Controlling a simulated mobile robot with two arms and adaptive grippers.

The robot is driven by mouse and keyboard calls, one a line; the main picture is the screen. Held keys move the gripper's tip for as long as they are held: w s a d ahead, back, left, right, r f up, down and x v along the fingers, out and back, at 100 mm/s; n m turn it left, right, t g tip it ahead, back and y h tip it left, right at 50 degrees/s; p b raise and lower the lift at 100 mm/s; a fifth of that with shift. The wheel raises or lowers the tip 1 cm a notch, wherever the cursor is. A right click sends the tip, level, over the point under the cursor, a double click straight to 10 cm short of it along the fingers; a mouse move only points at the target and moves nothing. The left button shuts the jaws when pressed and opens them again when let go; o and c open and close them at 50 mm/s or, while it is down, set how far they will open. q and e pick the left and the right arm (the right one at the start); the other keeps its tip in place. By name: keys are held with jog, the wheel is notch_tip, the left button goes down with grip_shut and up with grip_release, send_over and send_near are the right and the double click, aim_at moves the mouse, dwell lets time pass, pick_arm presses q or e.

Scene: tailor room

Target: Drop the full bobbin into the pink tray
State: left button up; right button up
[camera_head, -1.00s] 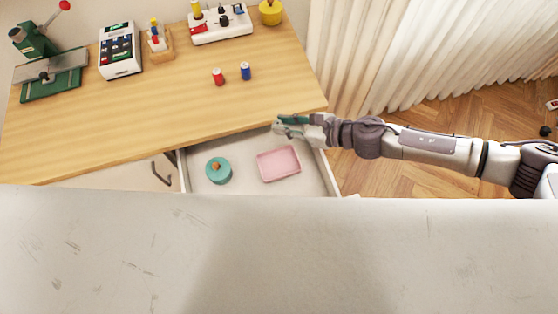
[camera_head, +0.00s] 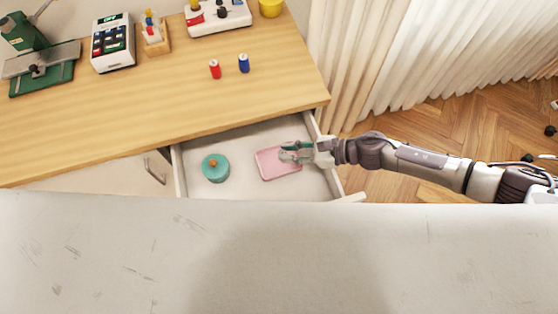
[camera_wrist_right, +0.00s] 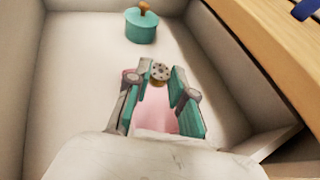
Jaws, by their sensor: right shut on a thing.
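The pink tray (camera_head: 268,170) lies in the open white drawer. My right gripper (camera_head: 285,152) is over the tray's right part in the head view. In the right wrist view its teal-padded fingers (camera_wrist_right: 160,78) are shut on a small bobbin (camera_wrist_right: 160,71), a grey disc with holes and a brownish part below it. The pink tray (camera_wrist_right: 155,112) shows between and beneath the fingers there. The bobbin cannot be made out in the head view. My left gripper is in neither view.
A teal round pot (camera_head: 215,170) with an orange knob stands in the drawer left of the tray. The drawer's right wall (camera_head: 327,172) is close to my right wrist. A red spool (camera_head: 215,69) and a blue spool (camera_head: 244,63) stand on the wooden tabletop (camera_head: 140,105).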

jog(key=shift+f, duration=0.25)
jog(key=o, duration=0.8)
jog(key=shift+o, duration=0.2)
jog(key=v, duration=1.2)
jog(key=shift+d, duration=0.1)
